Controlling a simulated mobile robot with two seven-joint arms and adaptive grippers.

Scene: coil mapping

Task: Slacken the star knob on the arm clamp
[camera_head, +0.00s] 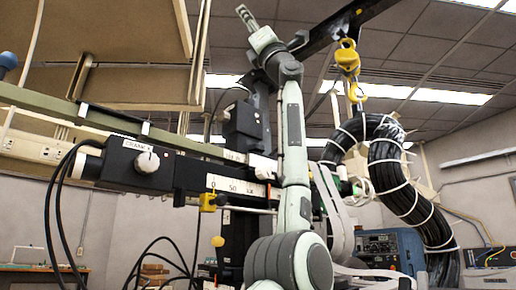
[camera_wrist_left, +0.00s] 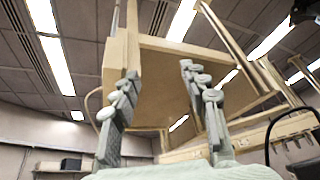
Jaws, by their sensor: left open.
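A black horizontal arm (camera_head: 120,165) carries a round white knob (camera_head: 147,161) with lettering above it. Farther right on it is a scale strip (camera_head: 235,186). A small yellow fitting (camera_head: 208,202) sits below the strip, and a yellow ball (camera_head: 218,241) is lower down. I cannot tell which part is the star knob; no star shape is clear. My left gripper (camera_head: 246,17) points up at the ceiling, well above the black arm. In the left wrist view the left gripper (camera_wrist_left: 160,75) is open, with nothing between its fingers. My right gripper is not in view.
A yellow hoist hook (camera_head: 348,58) hangs near a thick black cable coil (camera_head: 395,175) with white ties. A tan overhead cabinet (camera_head: 115,30) is at upper left, and its underside shows beyond the left fingers (camera_wrist_left: 160,60). Black cables loop at lower left. A blue instrument (camera_head: 390,248) stands behind.

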